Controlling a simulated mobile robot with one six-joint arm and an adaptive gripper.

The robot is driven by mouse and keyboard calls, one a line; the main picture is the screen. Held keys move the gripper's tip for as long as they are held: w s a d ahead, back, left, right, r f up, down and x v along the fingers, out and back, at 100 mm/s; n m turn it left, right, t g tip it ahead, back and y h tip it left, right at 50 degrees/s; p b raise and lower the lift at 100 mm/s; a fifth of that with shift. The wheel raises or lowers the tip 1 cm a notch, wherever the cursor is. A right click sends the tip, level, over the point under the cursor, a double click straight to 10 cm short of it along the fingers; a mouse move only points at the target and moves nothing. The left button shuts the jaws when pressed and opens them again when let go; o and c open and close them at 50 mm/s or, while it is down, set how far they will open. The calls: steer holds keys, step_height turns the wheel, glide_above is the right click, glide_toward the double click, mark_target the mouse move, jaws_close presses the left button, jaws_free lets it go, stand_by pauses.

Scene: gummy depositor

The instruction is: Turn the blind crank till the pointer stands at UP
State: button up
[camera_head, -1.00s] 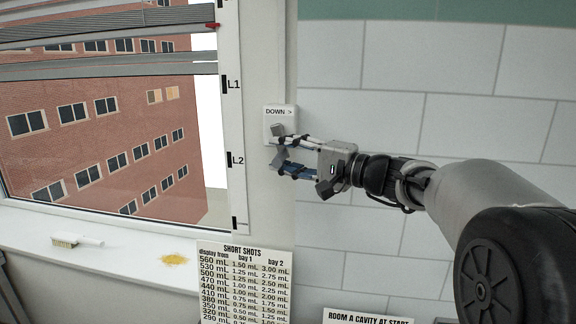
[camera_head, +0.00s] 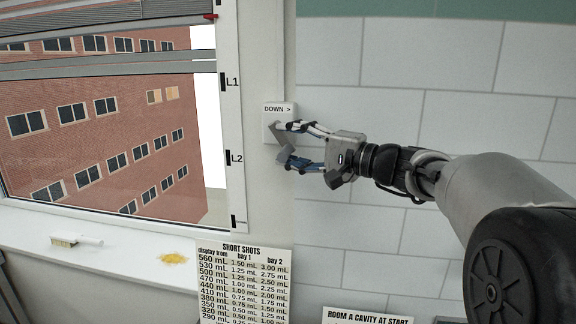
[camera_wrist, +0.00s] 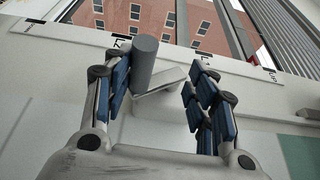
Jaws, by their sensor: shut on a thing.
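The blind crank is a white box marked DOWN (camera_head: 279,109) with a grey crank arm (camera_head: 281,137) on the window frame. Its grey cylindrical handle (camera_wrist: 146,62) lies against the inside of the left finger in the wrist view. My gripper (camera_head: 289,143) is shut on the handle, though a wide gap shows beside the right finger in the wrist view. The red pointer (camera_head: 210,16) is near the top of the head view, above the L1 mark (camera_head: 231,82). A label that seems to read UP (camera_wrist: 271,75) shows in the wrist view.
The L2 mark (camera_head: 232,158) is lower on the frame. A brush (camera_head: 76,241) and a yellow spill (camera_head: 174,258) lie on the sill. A SHORT SHOTS chart (camera_head: 243,285) hangs below the crank.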

steer(key=shift+o, duration=0.7)
steer(key=shift+s+d+r+b, duration=0.1)
steer(key=shift+r+b, duration=0.25)
steer(key=shift+r, duration=0.55)
steer(key=o, duration=0.4)
steer(key=shift+f, duration=0.1)
